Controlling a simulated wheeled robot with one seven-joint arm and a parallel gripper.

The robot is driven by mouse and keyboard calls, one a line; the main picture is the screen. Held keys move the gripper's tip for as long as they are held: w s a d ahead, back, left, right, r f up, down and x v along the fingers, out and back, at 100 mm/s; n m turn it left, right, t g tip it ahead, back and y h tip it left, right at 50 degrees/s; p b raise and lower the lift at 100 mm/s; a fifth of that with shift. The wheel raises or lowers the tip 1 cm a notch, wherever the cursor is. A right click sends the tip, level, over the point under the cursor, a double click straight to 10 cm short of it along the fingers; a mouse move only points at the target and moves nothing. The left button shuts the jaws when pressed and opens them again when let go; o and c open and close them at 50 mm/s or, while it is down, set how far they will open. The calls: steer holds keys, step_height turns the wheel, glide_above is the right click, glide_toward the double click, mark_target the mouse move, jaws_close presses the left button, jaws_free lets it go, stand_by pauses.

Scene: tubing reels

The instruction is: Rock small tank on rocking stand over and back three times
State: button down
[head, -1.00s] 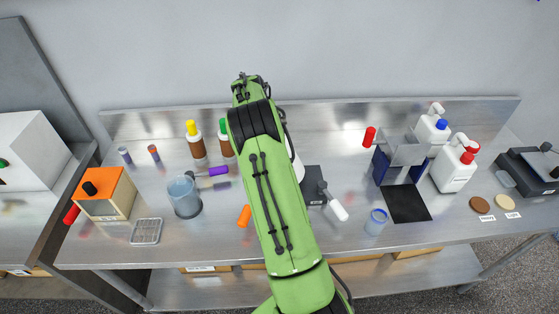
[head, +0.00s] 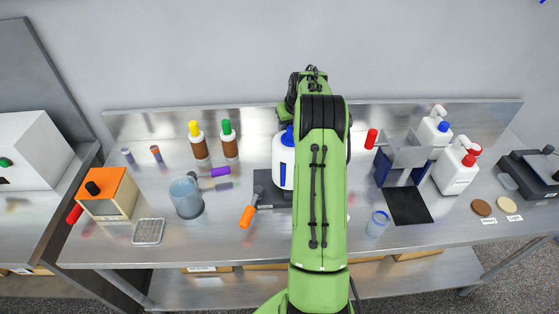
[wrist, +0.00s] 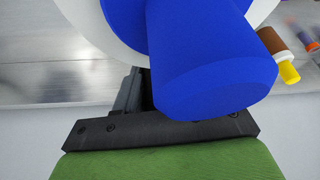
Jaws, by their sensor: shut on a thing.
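The small tank (head: 283,168) is a white container with a blue cap and a blue stripe. It stands about upright at the rocking stand (head: 264,180), whose dark base shows to the left of my arm. In the wrist view the blue cap (wrist: 215,75) fills the middle, very close to the camera, with the white body behind it. My gripper (wrist: 135,92) is shut on the tank. The cap hides most of its fingers and the exact grip point. In the head view my arm hides the gripper and the stand's right side.
An orange-handled tool (head: 247,215) lies in front of the stand. A clear jug (head: 186,197) and brown bottles (head: 199,148) stand left. A blue-rimmed cup (head: 378,224), a black mat (head: 409,206) and white pump bottles (head: 455,170) are right. The bench front is mostly clear.

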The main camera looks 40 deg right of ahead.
steer(key=shift+s+d+f, duration=0.1)
steer(key=shift+s+f, duration=0.1)
steer(key=shift+s, duration=0.05)
steer(key=c, duration=0.6)
jaws_free()
steer(key=shift+d+r, duration=0.1)
steer(key=shift+d, duration=0.05)
steer(key=shift+r, duration=0.15)
steer(key=v, duration=1.5)
steer(key=shift+s+r, duration=0.2)
